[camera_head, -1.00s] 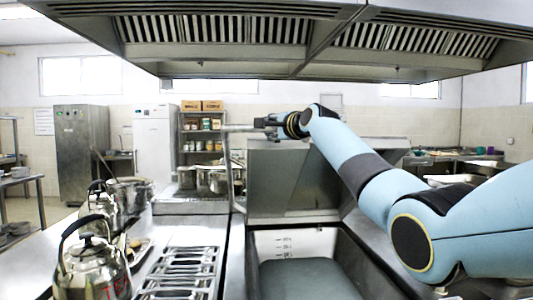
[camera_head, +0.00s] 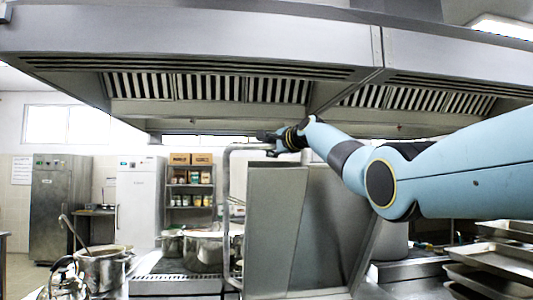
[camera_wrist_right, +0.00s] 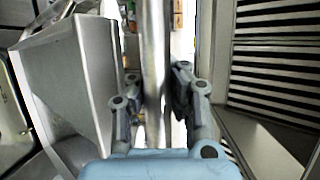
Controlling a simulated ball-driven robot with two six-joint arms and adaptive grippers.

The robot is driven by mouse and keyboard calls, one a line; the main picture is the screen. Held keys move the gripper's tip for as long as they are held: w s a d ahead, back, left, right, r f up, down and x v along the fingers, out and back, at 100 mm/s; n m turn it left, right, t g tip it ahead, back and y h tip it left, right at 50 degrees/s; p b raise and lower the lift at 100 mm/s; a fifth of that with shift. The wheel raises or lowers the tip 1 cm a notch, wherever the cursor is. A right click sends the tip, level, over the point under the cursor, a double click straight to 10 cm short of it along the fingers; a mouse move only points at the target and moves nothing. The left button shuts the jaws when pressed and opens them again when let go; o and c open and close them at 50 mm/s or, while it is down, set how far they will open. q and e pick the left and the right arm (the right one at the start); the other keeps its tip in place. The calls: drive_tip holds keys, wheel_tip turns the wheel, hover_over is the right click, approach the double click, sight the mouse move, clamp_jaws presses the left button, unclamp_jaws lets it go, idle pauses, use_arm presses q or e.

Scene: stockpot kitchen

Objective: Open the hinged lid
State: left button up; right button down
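The hinged lid (camera_head: 278,230) is a grey metal panel standing raised and steep in the middle of the head view. Its tubular handle (camera_head: 228,185) runs up the left side and bends over at the top. My right gripper (camera_head: 268,138) is at the handle's top bar, by the lid's upper edge. In the right wrist view the handle (camera_wrist_right: 154,50) passes between the two fingers (camera_wrist_right: 157,100), which close around it. The lid also shows at the left there (camera_wrist_right: 70,80). The pan under the lid is out of the head view. My left gripper is not in view.
A large extractor hood (camera_head: 200,50) hangs low above the lid and my right arm. A pot (camera_head: 103,268) stands at lower left, and metal trays (camera_head: 495,258) are stacked at lower right. A shelf rack (camera_head: 190,195) and white fridge (camera_head: 140,200) stand behind.

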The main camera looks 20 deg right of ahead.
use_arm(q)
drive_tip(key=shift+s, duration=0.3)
use_arm(e)
drive_tip(key=shift+r, duration=0.4)
drive_tip(key=c, duration=1.1)
unclamp_jaws()
drive_tip(key=shift+s+r, duration=0.1)
drive_tip(key=shift+s, duration=0.3)
drive_tip(key=shift+w, duration=0.1)
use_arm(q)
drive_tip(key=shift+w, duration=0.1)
use_arm(e)
drive_tip(key=s, duration=0.4)
drive_tip(key=s+d, duration=0.1)
drive_tip(key=s, duration=0.7)
drive_tip(key=shift+d+r, duration=0.15)
drive_tip(key=shift+r, duration=0.1)
